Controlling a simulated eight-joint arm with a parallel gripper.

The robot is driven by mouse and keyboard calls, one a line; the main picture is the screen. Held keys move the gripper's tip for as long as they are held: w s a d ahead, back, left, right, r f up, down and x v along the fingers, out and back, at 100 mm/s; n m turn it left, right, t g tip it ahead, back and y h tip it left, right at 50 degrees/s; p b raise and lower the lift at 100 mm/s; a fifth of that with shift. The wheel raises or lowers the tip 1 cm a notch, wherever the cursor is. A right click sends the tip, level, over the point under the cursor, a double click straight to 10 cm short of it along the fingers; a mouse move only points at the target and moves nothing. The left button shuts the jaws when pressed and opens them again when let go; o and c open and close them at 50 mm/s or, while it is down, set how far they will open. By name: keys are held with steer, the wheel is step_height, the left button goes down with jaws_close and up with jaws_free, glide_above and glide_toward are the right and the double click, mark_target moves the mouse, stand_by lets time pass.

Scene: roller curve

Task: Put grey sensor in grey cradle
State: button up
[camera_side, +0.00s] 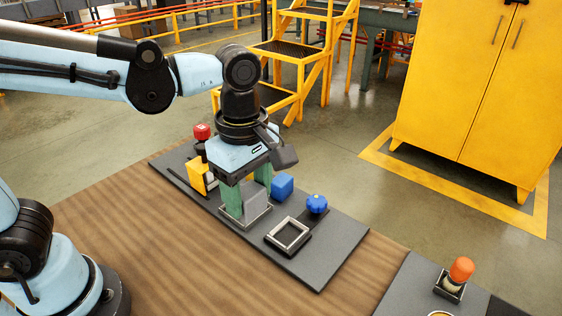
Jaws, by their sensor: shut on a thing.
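The grey sensor (257,199), a grey block, is between the green fingers of my gripper (249,200), which is shut on it. It is low over a light grey square-rimmed holder (251,222) on the dark mat. The fingers and the block hide much of this holder, so I cannot tell whether the block rests on its floor. A second square frame, pale-rimmed and empty (271,240), lies just to the right on the mat. Which of the two is the grey cradle is not certain from this view.
A blue block (283,186) and a blue knob (317,204) stand close to the right of my gripper. A yellow block (196,178) and a red knob (202,131) are at the left. The mat's right end (335,250) is clear. An orange-topped part (461,269) stands farther right.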

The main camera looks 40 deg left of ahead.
steer(key=shift+f, duration=0.35)
steer(key=w+a+f, duration=0.2)
steer(key=a, duration=0.1)
steer(key=w+a+f, duration=0.2)
steer(key=a, duration=0.1)
steer(key=w+a+f, duration=0.3)
steer(key=shift+a, duration=0.15)
steer(key=shift+f, duration=2.05)
steer(key=shift+f, duration=0.1)
steer(key=o, duration=1.2)
steer(key=shift+c, duration=0.2)
